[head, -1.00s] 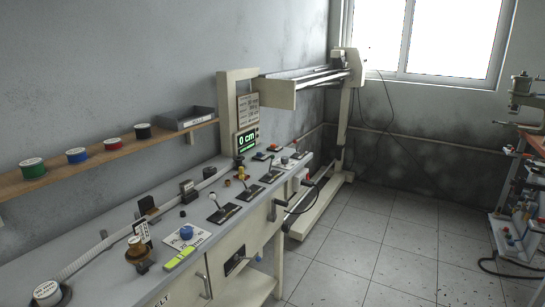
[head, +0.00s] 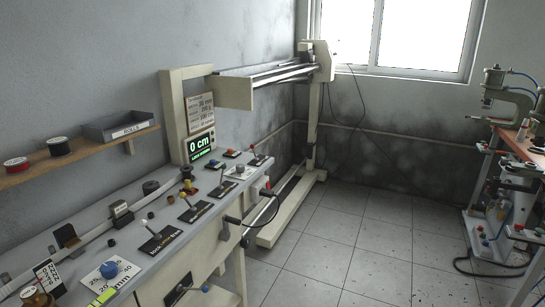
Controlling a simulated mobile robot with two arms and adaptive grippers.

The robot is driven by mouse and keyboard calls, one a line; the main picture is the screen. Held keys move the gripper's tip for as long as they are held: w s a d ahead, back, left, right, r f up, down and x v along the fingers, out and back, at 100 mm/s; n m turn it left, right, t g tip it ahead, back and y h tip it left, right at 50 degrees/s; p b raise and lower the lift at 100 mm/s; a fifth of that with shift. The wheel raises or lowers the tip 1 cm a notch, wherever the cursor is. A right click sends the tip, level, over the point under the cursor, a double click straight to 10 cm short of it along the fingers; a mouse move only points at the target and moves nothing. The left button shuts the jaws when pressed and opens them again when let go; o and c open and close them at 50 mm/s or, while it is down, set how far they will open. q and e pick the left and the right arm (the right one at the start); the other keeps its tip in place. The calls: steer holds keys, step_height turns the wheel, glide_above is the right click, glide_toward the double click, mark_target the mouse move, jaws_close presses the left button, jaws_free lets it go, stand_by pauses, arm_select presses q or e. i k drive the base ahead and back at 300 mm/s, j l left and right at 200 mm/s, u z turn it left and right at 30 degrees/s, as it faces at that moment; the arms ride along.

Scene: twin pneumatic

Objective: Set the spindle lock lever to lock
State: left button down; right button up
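Several levers stand on black label plates along the grey bench top. The nearest lever (head: 150,228) has a pale handle and the largest plate. A second lever (head: 187,203) and a third lever (head: 222,179) stand farther back in the row. A small lever (head: 253,150) stands near the bench's far end. The label lettering is too small to tell which one is the spindle lock lever, or its setting. Neither gripper is in view.
A green display (head: 200,145) reads 0 cm. A blue knob (head: 109,268) sits on a white plate nearer me. A shelf (head: 90,164) holds spools and a grey tray (head: 118,124). A crank handle (head: 232,220) sticks out from the bench front. The tiled floor (head: 335,240) beside it is clear.

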mark_target(223, 166)
steer(key=i+l+z, duration=0.25)
steer(key=i, duration=0.25)
steer(key=i+z, duration=0.25)
steer(key=i, duration=0.2)
